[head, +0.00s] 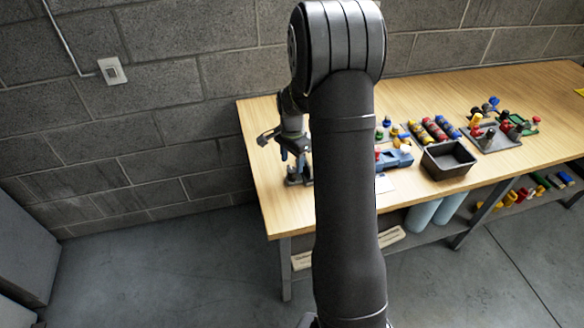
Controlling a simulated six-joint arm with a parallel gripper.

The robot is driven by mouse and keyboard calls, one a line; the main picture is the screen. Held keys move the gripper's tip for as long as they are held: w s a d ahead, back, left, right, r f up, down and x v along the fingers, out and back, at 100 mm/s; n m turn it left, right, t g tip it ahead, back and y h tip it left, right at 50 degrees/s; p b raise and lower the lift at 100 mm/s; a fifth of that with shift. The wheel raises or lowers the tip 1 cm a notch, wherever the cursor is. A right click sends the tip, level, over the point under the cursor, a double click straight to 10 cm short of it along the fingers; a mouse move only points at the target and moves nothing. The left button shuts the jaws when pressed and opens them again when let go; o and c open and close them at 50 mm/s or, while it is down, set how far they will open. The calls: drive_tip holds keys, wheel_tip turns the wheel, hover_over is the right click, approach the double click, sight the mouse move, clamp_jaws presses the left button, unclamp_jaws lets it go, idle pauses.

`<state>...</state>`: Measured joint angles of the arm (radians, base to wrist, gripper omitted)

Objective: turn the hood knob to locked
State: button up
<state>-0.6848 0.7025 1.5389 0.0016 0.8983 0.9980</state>
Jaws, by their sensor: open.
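My gripper (292,160) hangs over the left end of the wooden table (275,205), pointing down, with its jaws open. A small dark fixture (298,178) stands on the table directly below the fingers. Whether the fingers touch it or are around part of it is too small to tell. I cannot make out a hood knob or its setting. A blue device (395,158) with a red part sits right of my arm, partly hidden. My arm link covers the middle of the table's left half.
A black open bin (447,159) stands near the front edge. Behind it lie several coloured cylinders on a dark tray. A grey board (497,143) with coloured knobs is farther right. A block wall backs the table; a lower shelf holds light blue rolls (421,214).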

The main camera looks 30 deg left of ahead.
sight(292, 170)
drive_tip(key=shift+f, duration=1.8)
drive_tip(key=c, duration=1)
drive_tip(key=shift+o, duration=0.2)
drive_tip(key=m, duration=0.5)
drive_tip(key=shift+m, duration=0.3)
drive_tip(key=m, duration=0.6)
drive_tip(key=shift+m, duration=0.3)
